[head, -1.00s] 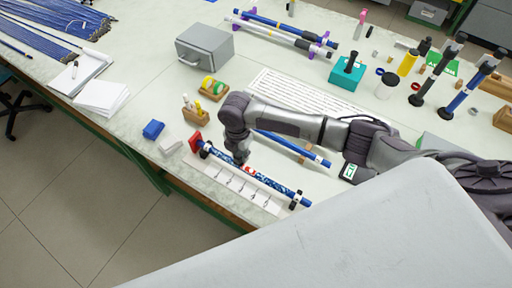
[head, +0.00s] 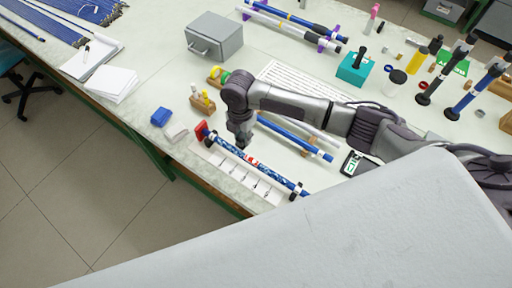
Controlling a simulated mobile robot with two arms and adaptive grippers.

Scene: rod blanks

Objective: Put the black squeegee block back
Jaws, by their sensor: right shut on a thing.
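My right gripper (head: 242,141) points down just above the blue-patterned rod (head: 273,173), near its middle. Its jaws are shut on a small dark piece, taken as the black squeegee block; it hardly stands out from the dark fingers. The rod lies across a white marked board (head: 236,174), with a red end piece (head: 201,131) at its left end and a dark support at its right end. A red and white patch shows on the rod just below the gripper. My left gripper is not in view.
A blue block (head: 161,116) and a pale block (head: 177,134) lie left of the board. A wooden holder (head: 202,104) and grey box (head: 214,37) stand behind. More rods (head: 295,137) lie under my right arm. A teal block (head: 355,68) and upright tools stand at right.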

